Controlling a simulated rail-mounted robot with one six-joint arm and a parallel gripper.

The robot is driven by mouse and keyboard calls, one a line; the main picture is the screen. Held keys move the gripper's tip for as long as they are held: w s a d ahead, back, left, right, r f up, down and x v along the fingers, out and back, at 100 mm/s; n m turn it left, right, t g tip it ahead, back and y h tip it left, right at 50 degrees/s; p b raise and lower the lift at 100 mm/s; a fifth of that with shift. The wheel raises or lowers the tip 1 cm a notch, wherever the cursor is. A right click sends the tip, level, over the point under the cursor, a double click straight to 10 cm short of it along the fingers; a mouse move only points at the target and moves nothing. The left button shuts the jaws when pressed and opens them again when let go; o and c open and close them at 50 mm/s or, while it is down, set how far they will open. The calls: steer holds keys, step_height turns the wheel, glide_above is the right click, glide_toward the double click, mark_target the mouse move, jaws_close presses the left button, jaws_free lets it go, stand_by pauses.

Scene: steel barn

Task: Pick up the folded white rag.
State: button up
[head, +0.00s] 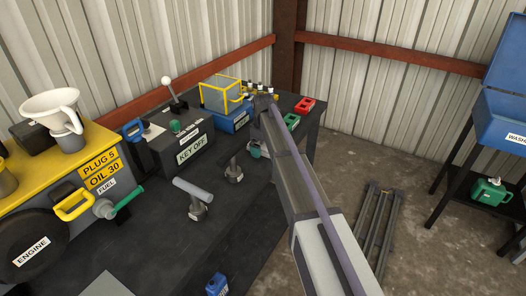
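I cannot make out a folded white rag for certain. A flat pale grey piece (106,286) lies at the bottom edge of the picture, cut off by the frame; I cannot tell whether it is cloth. My arm reaches from the lower right up to the far end of the dark bench (150,235). Its end, my gripper (264,101), is small and dark there, beside a yellow-framed clear box on a blue base (235,118). I cannot make out its fingers or anything held in them.
A yellow-topped engine unit (60,160) with a white funnel (52,104) fills the left. A blue washer (495,115) stands right.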

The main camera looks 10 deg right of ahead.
steer(key=c, duration=0.9)
steer(key=shift+r, duration=0.1)
steer(key=shift+c, duration=0.2)
step_height(320, 180, up, 10)
steer(key=p, duration=1)
steer(key=shift+r, duration=0.1)
steer(key=shift+f, duration=0.2)
